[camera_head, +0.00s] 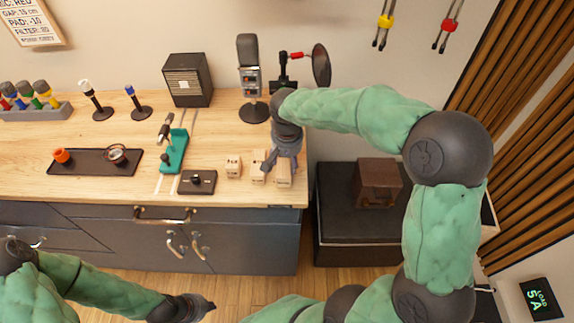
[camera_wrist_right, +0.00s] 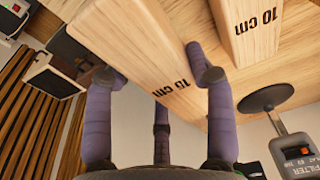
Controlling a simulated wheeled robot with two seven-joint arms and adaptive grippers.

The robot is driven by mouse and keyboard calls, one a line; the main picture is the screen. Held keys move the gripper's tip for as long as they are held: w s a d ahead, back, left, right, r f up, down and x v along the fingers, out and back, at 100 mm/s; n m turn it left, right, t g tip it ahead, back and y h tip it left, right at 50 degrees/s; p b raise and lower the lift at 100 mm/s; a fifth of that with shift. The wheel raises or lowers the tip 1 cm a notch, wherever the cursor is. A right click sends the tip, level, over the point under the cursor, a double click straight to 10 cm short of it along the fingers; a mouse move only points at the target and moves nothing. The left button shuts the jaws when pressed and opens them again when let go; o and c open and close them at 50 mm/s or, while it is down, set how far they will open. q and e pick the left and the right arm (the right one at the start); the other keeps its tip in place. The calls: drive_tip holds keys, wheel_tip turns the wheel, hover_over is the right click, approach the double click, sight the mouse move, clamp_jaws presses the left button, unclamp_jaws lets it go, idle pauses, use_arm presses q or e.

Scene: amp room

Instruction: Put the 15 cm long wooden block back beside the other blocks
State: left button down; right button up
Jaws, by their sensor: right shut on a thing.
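Several pale wooden blocks stand in a row near the front right of the wooden table: a left block (camera_head: 234,167), a middle block (camera_head: 258,173) and a right block (camera_head: 284,177). My right gripper (camera_head: 281,158) is at the right block, shut on it.
The table's right edge is close beside the held block. A microphone (camera_head: 249,80) and a round pop filter (camera_head: 321,65) stand behind. A black switch box (camera_head: 198,182) and green stand (camera_head: 173,152) are left. A lower dark cabinet holds a brown box (camera_head: 378,183).

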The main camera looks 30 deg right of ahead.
sight(287, 162)
drive_tip(key=shift+f+b, duration=0.3)
drive_tip(key=shift+f, duration=0.75)
drive_tip(key=shift+f, duration=0.15)
drive_tip(key=o, duration=1.4)
drive_tip(key=shift+r, duration=0.2)
drive_tip(key=r+p, duration=0.1)
drive_tip(key=r, duration=0.3)
drive_tip(key=s+r+p, duration=0.1)
drive_tip(key=r+p, duration=0.1)
drive_tip(key=r, duration=0.1)
drive_tip(key=a+r+p, duration=0.1)
drive_tip(key=r, duration=0.3)
drive_tip(key=shift+s+r, duration=0.3)
drive_tip(key=shift+r, duration=0.05)
